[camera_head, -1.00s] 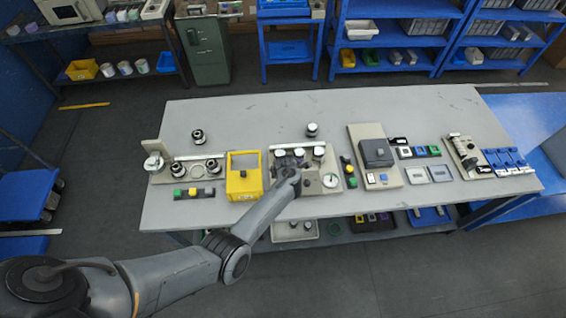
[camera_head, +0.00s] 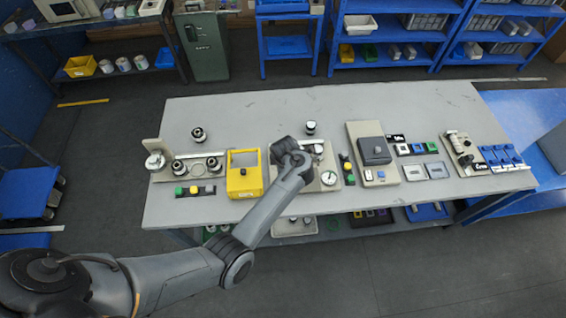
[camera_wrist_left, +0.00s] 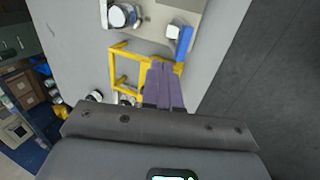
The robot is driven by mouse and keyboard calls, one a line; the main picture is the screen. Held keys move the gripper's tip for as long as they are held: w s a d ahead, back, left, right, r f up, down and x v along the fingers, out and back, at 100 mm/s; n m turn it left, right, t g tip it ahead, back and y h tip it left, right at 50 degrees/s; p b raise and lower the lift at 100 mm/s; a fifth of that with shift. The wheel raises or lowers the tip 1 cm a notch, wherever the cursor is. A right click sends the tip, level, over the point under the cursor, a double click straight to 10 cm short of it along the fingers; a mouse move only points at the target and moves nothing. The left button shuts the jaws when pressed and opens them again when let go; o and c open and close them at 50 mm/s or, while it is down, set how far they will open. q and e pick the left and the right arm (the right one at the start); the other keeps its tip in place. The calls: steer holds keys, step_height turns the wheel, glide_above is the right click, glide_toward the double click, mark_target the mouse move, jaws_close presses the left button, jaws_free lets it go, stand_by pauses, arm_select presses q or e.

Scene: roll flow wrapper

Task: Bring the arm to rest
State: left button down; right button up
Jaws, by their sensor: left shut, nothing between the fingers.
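My left arm reaches in from the left in the head view, with its wrist end (camera_head: 290,158) over the beige station (camera_head: 328,178) in the middle of the workbench. The wrist hides part of that station and its fingertips. In the left wrist view the left gripper (camera_wrist_left: 166,68) has its fingers together, with nothing between them. The yellow frame (camera_wrist_left: 115,65) shows beside and beyond the fingers; whether they touch it I cannot tell. In the head view this yellow frame (camera_head: 244,182) stands just left of my wrist. My right gripper is not in view.
The grey workbench (camera_head: 230,118) carries a station with round black-and-white parts (camera_head: 180,167) at left. A dark box on a beige base (camera_head: 374,152) and blue parts (camera_head: 503,158) stand to the right. The bench's back strip is mostly clear. Blue shelves (camera_head: 390,57) stand behind.

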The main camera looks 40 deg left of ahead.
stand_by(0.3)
arm_select(q)
steer(key=s+a+f+m+g+p, duration=0.1)
steer(key=s+a+f+m, duration=0.3)
steer(key=s, duration=0.7)
steer(key=s+a+f+n+g+p, duration=0.1)
steer(key=s+f, duration=0.5)
steer(key=s, duration=0.5)
steer(key=s+d+r+m+t+h, duration=0.1)
steer(key=s+d+r+m, duration=0.1)
steer(key=d+r+m, duration=0.3)
steer(key=s+d+r+m+t+h+p, duration=0.1)
steer(key=d+r+m, duration=0.3)
steer(key=r+m, duration=0.6)
steer(key=s+d+r+m, duration=0.4)
steer(key=r+m, duration=0.4)
steer(key=m, duration=0.2)
steer(key=shift+d+t+h, duration=0.4)
steer(key=shift+d, duration=0.4)
